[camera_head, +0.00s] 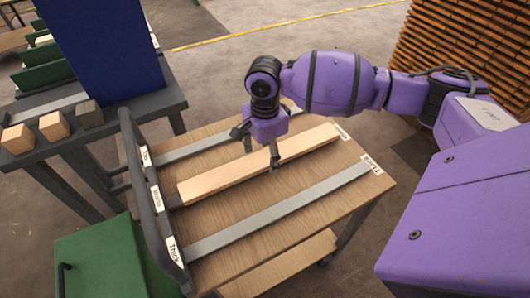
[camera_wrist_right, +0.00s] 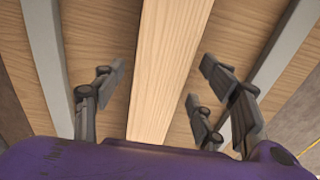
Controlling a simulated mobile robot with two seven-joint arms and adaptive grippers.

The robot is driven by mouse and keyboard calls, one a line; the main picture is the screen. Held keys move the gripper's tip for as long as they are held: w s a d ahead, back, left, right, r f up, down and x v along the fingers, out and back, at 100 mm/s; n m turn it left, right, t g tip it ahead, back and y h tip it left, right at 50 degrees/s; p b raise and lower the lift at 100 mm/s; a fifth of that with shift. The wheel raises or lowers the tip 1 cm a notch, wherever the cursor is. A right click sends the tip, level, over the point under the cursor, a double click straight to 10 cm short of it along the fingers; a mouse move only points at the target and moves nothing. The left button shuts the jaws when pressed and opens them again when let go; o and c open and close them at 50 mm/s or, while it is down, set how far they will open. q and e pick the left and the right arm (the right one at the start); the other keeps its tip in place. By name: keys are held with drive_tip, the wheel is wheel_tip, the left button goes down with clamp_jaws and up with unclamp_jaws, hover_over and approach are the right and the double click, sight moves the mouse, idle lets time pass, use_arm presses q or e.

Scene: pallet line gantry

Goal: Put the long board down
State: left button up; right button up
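The long board (camera_head: 225,178), pale wood, lies lengthwise on the cart top (camera_head: 225,215), along the middle grey strip, which it mostly covers. It runs down the middle of the right wrist view (camera_wrist_right: 168,65). My right gripper (camera_head: 260,154) is over the board near its middle, with fingers on both sides. In the wrist view the fingers (camera_wrist_right: 165,85) are spread, with gaps between them and the board. My left gripper is not in view.
Other grey strips (camera_head: 280,212) lie either side of the board. Labels "Middle" (camera_head: 157,198) and "Thick" (camera_head: 170,248) mark the cart's handle (camera_head: 150,200). A dark bench (camera_head: 60,140) with small wooden blocks (camera_head: 54,126) stands left; a green box (camera_head: 110,262) is front left.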

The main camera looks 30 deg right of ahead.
sight(265, 157)
drive_tip(key=shift+r, duration=0.25)
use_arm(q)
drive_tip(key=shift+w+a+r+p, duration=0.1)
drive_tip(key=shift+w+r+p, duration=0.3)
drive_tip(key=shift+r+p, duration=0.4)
use_arm(e)
wheel_tip(265, 157, up, 12)
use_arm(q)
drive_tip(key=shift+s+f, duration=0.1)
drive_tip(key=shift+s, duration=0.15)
use_arm(e)
drive_tip(key=shift+f, duration=0.1)
